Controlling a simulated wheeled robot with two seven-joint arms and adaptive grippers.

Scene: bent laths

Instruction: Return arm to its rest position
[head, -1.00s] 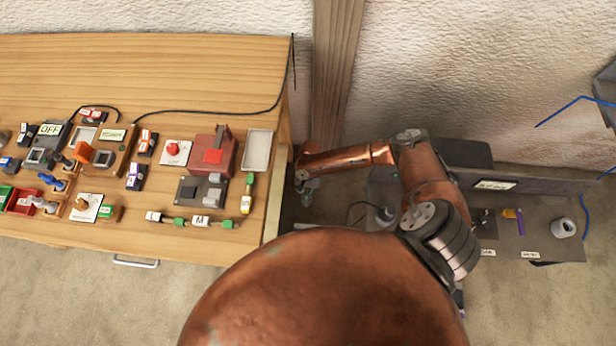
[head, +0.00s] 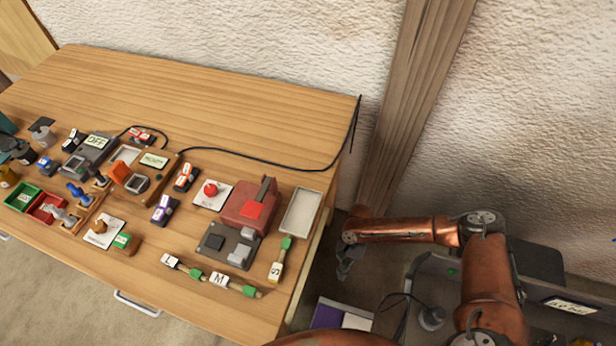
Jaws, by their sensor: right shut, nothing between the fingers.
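My right arm (head: 405,230) is copper-coloured and bent at the elbow. Its forearm points left toward the wooden table's (head: 230,95) right edge. My right gripper (head: 346,264) hangs at the forearm's end, beyond that edge and apart from the table. It is small and dark in the head view; it is shut and holds nothing. My left gripper is not in view.
The table holds a red machine (head: 250,205), a white tray (head: 301,212), labelled laths (head: 276,262) and several small devices. A grey bench (head: 440,270) stands at the right. A wooden post (head: 415,100) runs up the wall behind.

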